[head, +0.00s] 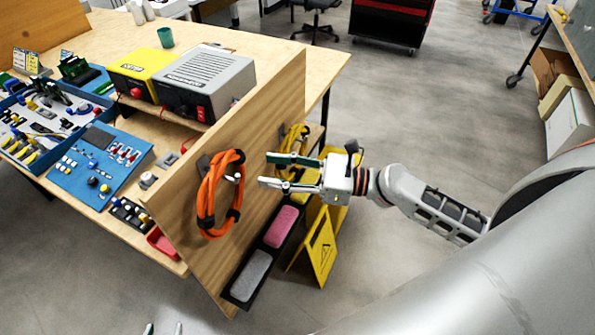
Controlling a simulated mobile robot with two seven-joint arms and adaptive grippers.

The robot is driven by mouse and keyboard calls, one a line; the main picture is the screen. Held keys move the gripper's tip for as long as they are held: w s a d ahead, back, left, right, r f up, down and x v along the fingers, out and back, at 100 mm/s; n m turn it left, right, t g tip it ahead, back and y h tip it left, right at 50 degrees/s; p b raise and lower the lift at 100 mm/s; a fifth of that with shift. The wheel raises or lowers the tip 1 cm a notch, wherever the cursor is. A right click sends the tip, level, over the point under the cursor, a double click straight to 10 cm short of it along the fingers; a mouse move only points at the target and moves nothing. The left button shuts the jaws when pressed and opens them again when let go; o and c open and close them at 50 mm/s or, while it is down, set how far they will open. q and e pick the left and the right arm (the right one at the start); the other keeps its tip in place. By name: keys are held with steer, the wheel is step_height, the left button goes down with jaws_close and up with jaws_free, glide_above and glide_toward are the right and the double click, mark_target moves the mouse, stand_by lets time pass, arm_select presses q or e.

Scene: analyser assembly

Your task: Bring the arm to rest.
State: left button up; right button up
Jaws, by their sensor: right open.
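My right gripper (268,170) comes in from the right, with its two fingers apart and pointing left. It is empty. Its fingertips are close to the upright wooden panel and to the right of the orange cable coil (204,205) that hangs there. I cannot tell whether the fingers touch the panel. Only the two fingertips of my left gripper (163,328) show at the bottom edge. They are apart, with floor between them. The rest of that gripper is out of view.
The wooden panel (180,225) stands at the workbench's end. A yellow cable coil (293,140) is behind my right gripper. Below are a black tray (262,248) with pink and grey blocks and a yellow floor sign (318,250). Open floor (400,110) lies behind my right arm.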

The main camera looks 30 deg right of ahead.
steer(key=v, duration=0.6)
steer(key=s+f+n+h, duration=0.3)
steer(key=f+n+h, duration=0.1)
steer(key=f+n, duration=0.5)
steer(key=s+a+f+n+h, duration=0.1)
steer(key=s+f+n+h, duration=0.3)
steer(key=f+n, duration=0.5)
steer(key=s+f+n+h, duration=0.3)
steer(key=f+n, duration=0.5)
steer(key=n, duration=0.3)
steer(key=shift+s+a+f+h, duration=0.25)
steer(key=shift+a+f+h, duration=0.1)
steer(key=shift+f+h, duration=0.05)
